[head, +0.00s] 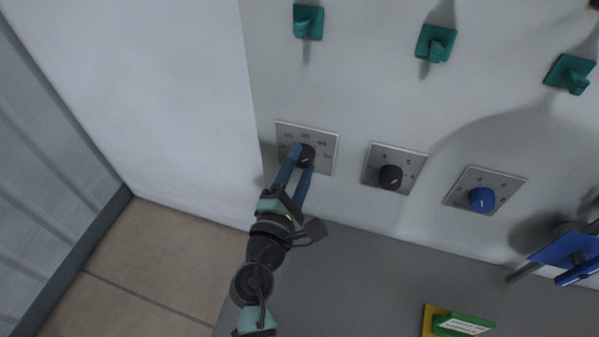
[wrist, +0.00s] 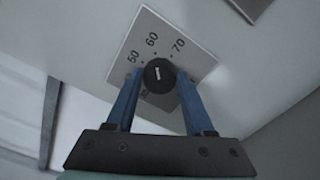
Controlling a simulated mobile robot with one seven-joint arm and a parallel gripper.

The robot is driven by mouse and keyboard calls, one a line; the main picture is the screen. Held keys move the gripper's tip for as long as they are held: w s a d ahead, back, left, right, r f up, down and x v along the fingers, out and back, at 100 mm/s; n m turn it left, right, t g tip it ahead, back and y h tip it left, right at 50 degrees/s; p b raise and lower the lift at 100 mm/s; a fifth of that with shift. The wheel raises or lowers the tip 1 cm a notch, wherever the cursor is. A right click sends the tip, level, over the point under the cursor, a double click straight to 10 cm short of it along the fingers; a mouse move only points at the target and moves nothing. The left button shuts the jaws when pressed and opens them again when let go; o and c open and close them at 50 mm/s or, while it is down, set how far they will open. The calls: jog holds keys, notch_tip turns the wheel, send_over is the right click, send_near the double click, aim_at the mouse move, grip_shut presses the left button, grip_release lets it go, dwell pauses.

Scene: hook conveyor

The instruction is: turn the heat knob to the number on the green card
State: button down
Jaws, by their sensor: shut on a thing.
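My gripper (head: 302,159) reaches up to the left dial plate (head: 323,140) on the white wall. Its two blue fingers are shut on the round black knob (head: 308,153), one on each side. In the wrist view the knob (wrist: 159,75) sits between the fingers, with a short white mark on its face. The numbers 50, 60 and 70 show around it on the plate (wrist: 141,36); the lower numbers are partly hidden. I cannot tell exactly which number the mark faces. A green card holder (head: 464,325) with a white label lies at the bottom; its writing is unreadable.
To the right are a second plate with a black knob (head: 391,177) and a third with a blue knob (head: 482,200). Several teal hooks, such as this one (head: 436,44), stick out above. A blue object (head: 568,249) juts out at the right. The grey surface (head: 350,285) is mostly clear.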

jog(key=m+b, duration=0.2)
jog(key=m, duration=0.1)
jog(key=m+b, duration=0.1)
jog(key=shift+f+m+b, duration=0.3)
jog(key=shift+b, duration=0.1)
jog(key=shift+r+m+b, duration=0.1)
jog(key=shift+m+b, duration=1.4)
jog(key=shift+m, duration=0.4)
jog(key=shift+c, duration=1.4)
grip_release()
jog(key=shift+r, duration=0.1)
jog(key=shift+s, duration=0.1)
jog(key=b+v, duration=0.2)
jog(key=v, duration=1)
jog(key=shift+s+b, duration=0.4)
